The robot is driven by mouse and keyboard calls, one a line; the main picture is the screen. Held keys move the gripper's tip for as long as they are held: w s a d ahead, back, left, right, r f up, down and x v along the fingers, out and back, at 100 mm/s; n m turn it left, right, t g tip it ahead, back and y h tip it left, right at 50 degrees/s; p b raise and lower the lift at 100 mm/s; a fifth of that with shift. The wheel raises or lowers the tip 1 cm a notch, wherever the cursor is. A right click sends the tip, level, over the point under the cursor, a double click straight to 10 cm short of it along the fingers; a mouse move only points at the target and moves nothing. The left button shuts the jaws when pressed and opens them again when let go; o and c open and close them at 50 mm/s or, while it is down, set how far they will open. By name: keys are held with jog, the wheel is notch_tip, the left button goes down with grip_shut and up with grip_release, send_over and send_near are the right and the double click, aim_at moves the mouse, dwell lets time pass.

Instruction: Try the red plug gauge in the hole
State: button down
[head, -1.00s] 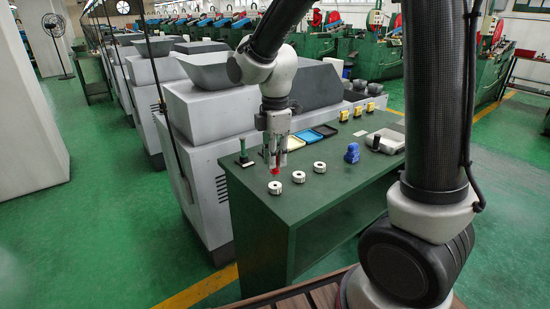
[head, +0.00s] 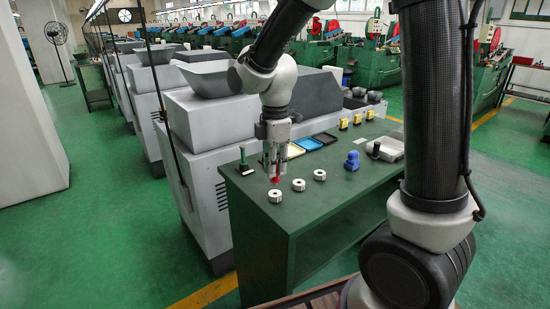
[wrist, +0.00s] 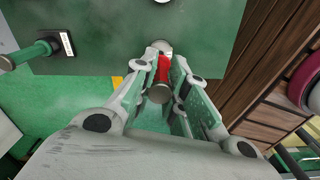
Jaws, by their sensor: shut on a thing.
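My gripper (head: 275,172) points down and is shut on the red plug gauge (head: 275,180). In the wrist view the red gauge (wrist: 163,70) sits between the fingers, with a grey round end toward the camera. The nearest white ring-shaped part (head: 275,195) stands on the green bench directly below the gauge. In the wrist view that part (wrist: 164,47) shows partly behind the gauge's far end. The gauge's tip looks at or just above the part's top; I cannot tell whether it is in the hole. The hole is hidden.
Two more white parts, the middle one (head: 298,184) and the far one (head: 319,175), stand in a row. A green-handled gauge (head: 243,158) stands left. A blue item (head: 352,161), yellow blocks and trays lie on the green bench (head: 330,200). Grey machines stand behind.

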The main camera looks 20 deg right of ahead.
jog(key=shift+f, duration=1.05)
jog(key=shift+f, duration=0.35)
jog(key=shift+r, duration=0.1)
dwell(0.9)
jog(key=shift+r, duration=1.4)
jog(key=shift+d, duration=0.1)
